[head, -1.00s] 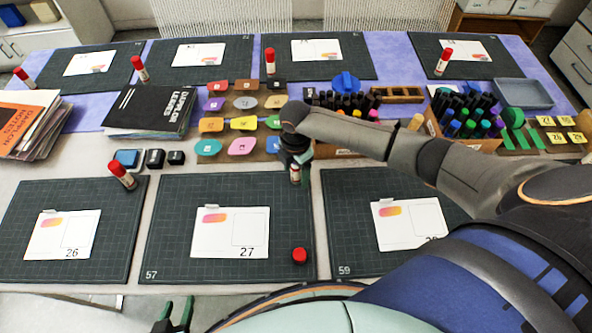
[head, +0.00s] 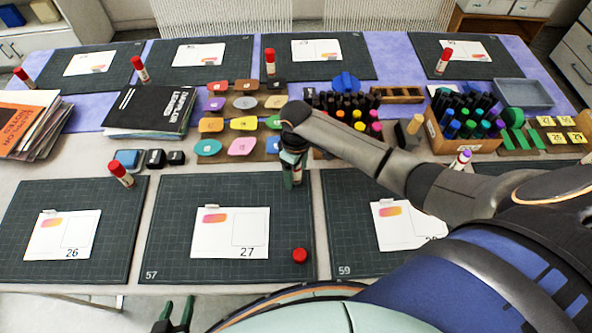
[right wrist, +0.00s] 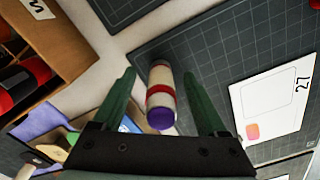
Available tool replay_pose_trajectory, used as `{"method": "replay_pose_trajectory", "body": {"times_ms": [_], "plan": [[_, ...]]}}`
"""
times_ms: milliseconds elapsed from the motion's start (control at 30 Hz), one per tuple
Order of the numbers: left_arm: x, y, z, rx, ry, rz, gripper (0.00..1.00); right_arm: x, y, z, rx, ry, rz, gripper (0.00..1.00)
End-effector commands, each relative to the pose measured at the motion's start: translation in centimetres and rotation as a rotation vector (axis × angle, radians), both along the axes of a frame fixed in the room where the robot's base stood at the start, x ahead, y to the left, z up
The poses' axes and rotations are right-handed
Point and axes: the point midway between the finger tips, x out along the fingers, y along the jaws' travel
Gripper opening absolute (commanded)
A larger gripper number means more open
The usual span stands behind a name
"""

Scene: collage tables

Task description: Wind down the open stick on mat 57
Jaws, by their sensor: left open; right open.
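Mat 57 (head: 165,235) lies at the front middle of the table and bears card 27 (head: 228,247). A red cap (head: 299,255) sits at its lower right. The open stick (head: 298,178) stands upright near the mat's far right corner, mostly hidden by my right gripper (head: 293,170). In the right wrist view the stick (right wrist: 160,84) has a pale body, a red band and a purple glue end towards the camera. The right gripper's open green fingers (right wrist: 161,98) flank it, with gaps on both sides. My left gripper (head: 178,312) is open and empty off the table's front edge.
A red-capped stick (head: 121,173) stands on the left mat (head: 125,220). Stamp pads (head: 242,123) and a marker box (head: 470,146) lie behind. Mat 57's left part is clear.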

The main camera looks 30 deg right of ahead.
Motion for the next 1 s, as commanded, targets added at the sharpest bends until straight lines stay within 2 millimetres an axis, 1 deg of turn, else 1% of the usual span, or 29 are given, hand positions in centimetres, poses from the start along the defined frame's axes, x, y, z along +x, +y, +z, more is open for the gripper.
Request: {"method": "replay_pose_trajectory", "body": {"times_ms": [100,333,433,667,1000], "plan": [[0.19,-0.07,0.18,-0.003,-0.007,0.0,0.5,-0.05,0.01,-0.03,0.0,0.001,-0.045,0.76],[0.2,-0.07,0.18,-0.003,-0.007,0.0,0.5,-0.04,0.0,-0.02,0.0,0.001,-0.05,0.76],[0.2,-0.07,0.18,-0.003,-0.007,0.0,0.5,-0.05,0.07,-0.04,0.001,0.002,-0.117,0.76],[0.2,-0.07,0.18,-0.003,-0.007,0.0,0.5,-0.12,0.13,-0.05,0.004,0.003,-0.471,0.76],[0.21,-0.08,0.19,-0.003,-0.007,0.0,0.5,-0.14,0.15,-0.05,0.003,0.003,-1.032,0.76]]}}
